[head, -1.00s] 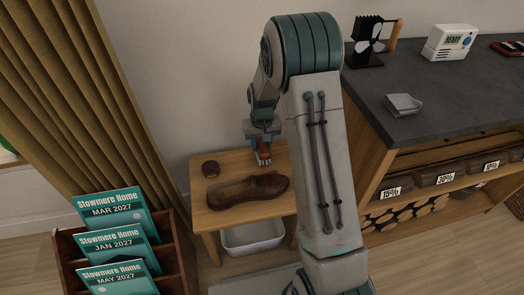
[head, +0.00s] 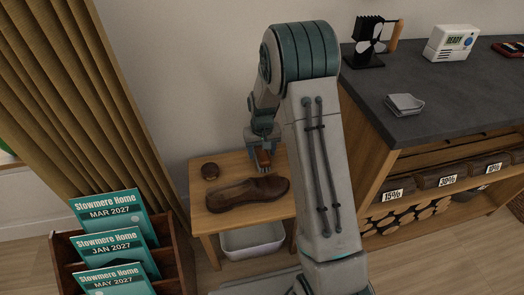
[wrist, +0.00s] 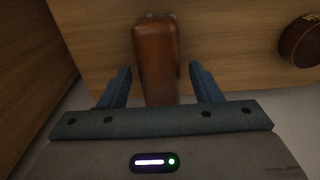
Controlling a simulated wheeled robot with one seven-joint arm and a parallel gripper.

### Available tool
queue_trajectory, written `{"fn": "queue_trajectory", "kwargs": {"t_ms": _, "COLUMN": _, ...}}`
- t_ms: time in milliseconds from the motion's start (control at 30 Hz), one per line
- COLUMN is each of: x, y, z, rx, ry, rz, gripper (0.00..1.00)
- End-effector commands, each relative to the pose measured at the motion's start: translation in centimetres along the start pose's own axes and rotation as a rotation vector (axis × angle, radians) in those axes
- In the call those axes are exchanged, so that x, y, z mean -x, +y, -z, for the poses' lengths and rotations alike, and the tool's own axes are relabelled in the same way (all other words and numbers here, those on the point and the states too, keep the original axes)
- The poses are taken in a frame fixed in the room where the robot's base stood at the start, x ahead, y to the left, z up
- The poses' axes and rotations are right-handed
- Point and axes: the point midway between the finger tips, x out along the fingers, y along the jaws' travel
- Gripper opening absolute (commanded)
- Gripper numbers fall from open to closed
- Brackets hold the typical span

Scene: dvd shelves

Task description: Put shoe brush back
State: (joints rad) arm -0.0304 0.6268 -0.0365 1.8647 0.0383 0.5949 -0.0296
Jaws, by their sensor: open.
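The shoe brush (head: 264,159) has a brown wooden body and is at the back right of the small wooden table (head: 203,221). My gripper (head: 263,152) is above the back of this table, pointing down. In the wrist view the brush (wrist: 158,55) lies between the two blue fingers of my gripper (wrist: 160,85), with a gap on each side. The fingers are open. Whether the brush rests fully on the table is hard to tell. A brown shoe (head: 247,193) lies on the table in front of the brush.
A round brown tin (head: 210,171) sits at the table's back left. A pale bin (head: 252,241) is below the table. A magazine rack (head: 180,270) stands at the left. A dark-topped counter (head: 450,98) with shelves stands at the right, close to my arm.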

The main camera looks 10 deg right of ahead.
Motion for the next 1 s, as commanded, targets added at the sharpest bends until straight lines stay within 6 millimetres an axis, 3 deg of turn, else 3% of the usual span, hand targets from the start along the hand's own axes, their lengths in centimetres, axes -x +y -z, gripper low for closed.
{"fn": "queue_trajectory", "kwargs": {"t_ms": 400, "x": 8.6, "y": 0.0, "z": 0.1, "rx": 0.0, "ry": 0.004, "rz": 0.0, "gripper": 0.58}}
{"fn": "queue_trajectory", "kwargs": {"t_ms": 733, "x": 12.2, "y": 0.0, "z": -0.2, "rx": 0.0, "ry": 0.003, "rz": 0.0, "gripper": 0.58}}
{"fn": "queue_trajectory", "kwargs": {"t_ms": 867, "x": 14.3, "y": -0.1, "z": -1.9, "rx": 0.0, "ry": 0.008, "rz": 0.003, "gripper": 0.58}}
{"fn": "queue_trajectory", "kwargs": {"t_ms": 1000, "x": 17.8, "y": -0.2, "z": -5.9, "rx": 0.002, "ry": 0.018, "rz": 0.008, "gripper": 0.58}}
